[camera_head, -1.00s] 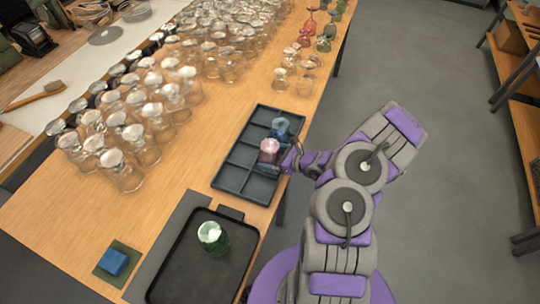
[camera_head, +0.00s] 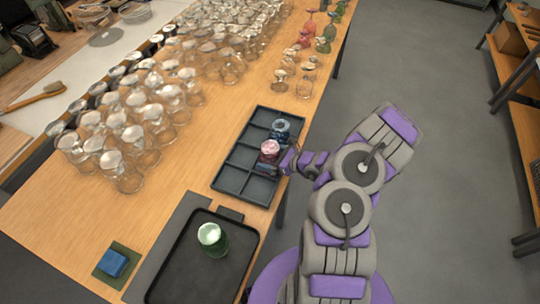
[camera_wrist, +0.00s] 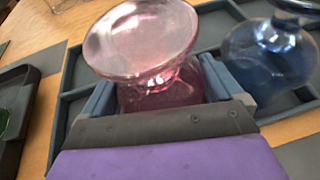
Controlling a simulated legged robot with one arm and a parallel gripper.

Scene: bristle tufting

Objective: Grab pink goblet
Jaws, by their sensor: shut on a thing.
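The pink goblet (camera_head: 270,148) is upside down in a compartment of the dark divided tray (camera_head: 233,176). In the wrist view the goblet's round foot (camera_wrist: 140,38) faces up and its bowl (camera_wrist: 165,92) sits between my fingers. My gripper (camera_wrist: 160,95) is shut on the pink goblet, with a finger on each side of the bowl. In the head view my gripper (camera_head: 275,160) reaches it from the right. The lower part of the bowl is hidden behind my gripper in the wrist view.
A blue goblet (camera_head: 280,128) stands close beside the pink one in the tray. A green glass (camera_head: 212,238) stands on a black tray (camera_head: 180,270) nearer the front. Many clear glasses (camera_head: 120,170) crowd the table's left side. A blue sponge (camera_head: 113,262) lies front left.

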